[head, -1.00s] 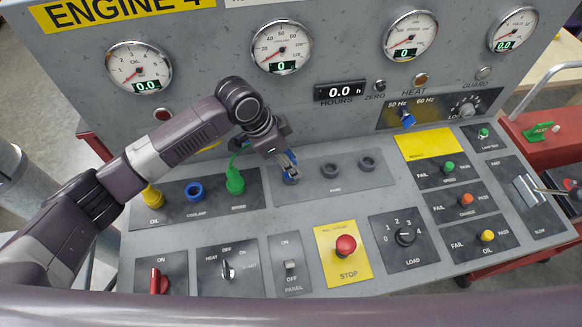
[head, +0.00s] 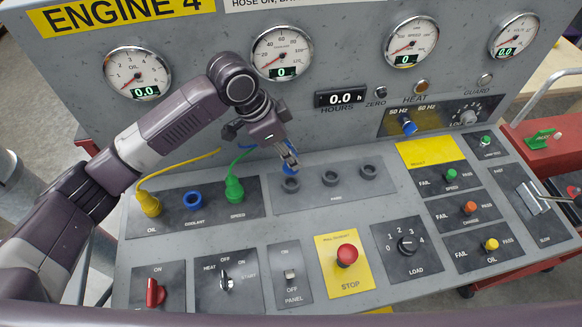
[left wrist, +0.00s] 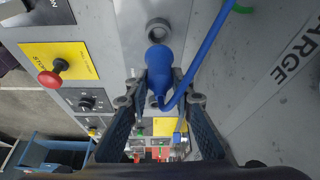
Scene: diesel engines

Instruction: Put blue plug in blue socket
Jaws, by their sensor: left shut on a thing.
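The blue plug (head: 288,170) is between the fingers of my left gripper (head: 289,158), which is shut on it. In the head view it is just above the leftmost grey park socket (head: 290,185), whose ring shows below it. In the left wrist view the plug (left wrist: 158,62) points toward a grey socket ring (left wrist: 158,30), with its blue cable trailing to the upper right. The blue socket (head: 193,199), marked coolant, is empty, between the yellow and green plugs. My right gripper is not in view.
The yellow plug (head: 149,203) and green plug (head: 234,189) sit in the sockets either side of the blue one, their cables running up behind. Two more grey park sockets (head: 331,177) are empty. A red stop button (head: 347,255) and switches lie nearer the front.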

